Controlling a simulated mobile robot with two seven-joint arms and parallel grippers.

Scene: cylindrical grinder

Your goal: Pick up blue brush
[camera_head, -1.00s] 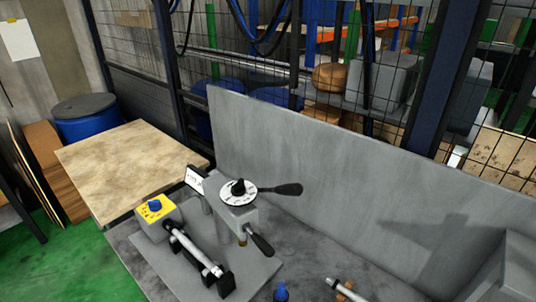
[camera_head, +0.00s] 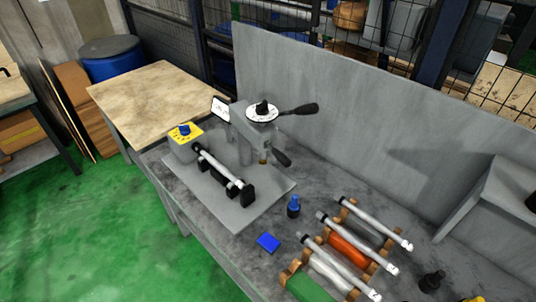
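A small upright blue piece with a dark lower part (camera_head: 293,206) stands on the grey bench, right of the machine's base plate. It may be the blue brush, but it is too small to be sure. A flat blue square (camera_head: 268,242) lies on the bench in front of it, nearer the front edge. Neither of my grippers is in view, and nothing touches either blue thing.
The grinder (camera_head: 250,135) with a yellow control box (camera_head: 186,136) stands left of the blue things. Racked metal shafts (camera_head: 345,250) lie to the right, with a black piece (camera_head: 431,281) beyond. A tall grey panel (camera_head: 380,115) backs the bench.

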